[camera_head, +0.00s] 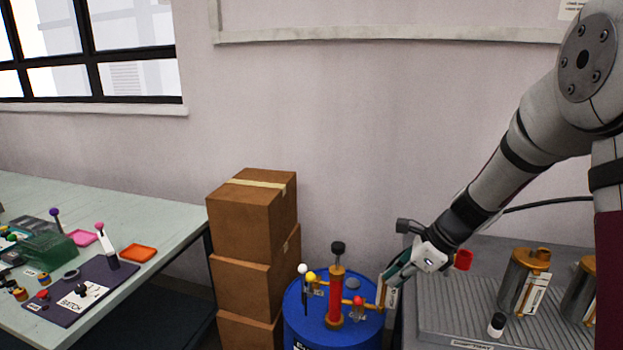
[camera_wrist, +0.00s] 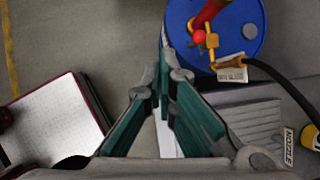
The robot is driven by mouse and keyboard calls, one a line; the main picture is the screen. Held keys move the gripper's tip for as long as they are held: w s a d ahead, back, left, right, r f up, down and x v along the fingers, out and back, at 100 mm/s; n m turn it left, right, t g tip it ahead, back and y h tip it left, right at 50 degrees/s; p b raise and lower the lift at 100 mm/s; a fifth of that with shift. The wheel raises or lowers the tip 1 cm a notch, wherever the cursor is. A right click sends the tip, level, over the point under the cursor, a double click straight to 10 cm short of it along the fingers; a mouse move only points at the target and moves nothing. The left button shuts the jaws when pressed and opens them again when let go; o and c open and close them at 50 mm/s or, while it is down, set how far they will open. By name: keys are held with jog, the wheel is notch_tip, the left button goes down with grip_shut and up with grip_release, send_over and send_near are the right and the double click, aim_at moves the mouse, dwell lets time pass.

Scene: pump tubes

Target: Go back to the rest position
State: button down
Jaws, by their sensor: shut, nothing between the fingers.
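My gripper (camera_head: 388,280) is shut and empty, pointing down to the left beside the right edge of the blue drum in the head view. In the wrist view, the teal fingers of my gripper (camera_wrist: 163,88) meet at their tips with nothing between them. The blue drum (camera_head: 298,328) carries a red pump (camera_head: 335,300) with a black knob and brass fittings. The drum (camera_wrist: 184,32) and red pump (camera_wrist: 208,14) also show in the wrist view, beyond the fingertips. Whether the fingers touch the drum or hanging tag, I cannot tell.
A grey ribbed bench (camera_head: 450,322) with brass canisters (camera_head: 515,282) and a small bottle (camera_head: 496,327) lies right. Stacked cardboard boxes (camera_head: 248,285) stand behind the drum. A cluttered table (camera_head: 165,222) is at left. A black hose (camera_wrist: 285,80) crosses the wrist view.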

jog(key=s+a+r+n+h+p, duration=0.1)
jog(key=s+a+r+n, duration=0.1)
jog(key=s+r+n, duration=0.5)
jog(key=s+a+r+n+h, duration=0.1)
jog(key=s+a+r+n, duration=0.1)
jog(key=s+r+n, duration=0.5)
jog(key=s+d+r+n+h, duration=0.1)
jog(key=s+n, duration=0.3)
jog(key=s, duration=0.5)
jog(key=s+d+r+n+t+h+p, duration=0.1)
jog(key=s+d+r+n+h, duration=0.1)
jog(key=s+n, duration=0.3)
jog(key=s, duration=0.4)
jog(key=shift+s+d+r, duration=0.2)
jog(key=shift+d+r, duration=0.05)
jog(key=shift+r, duration=0.1)
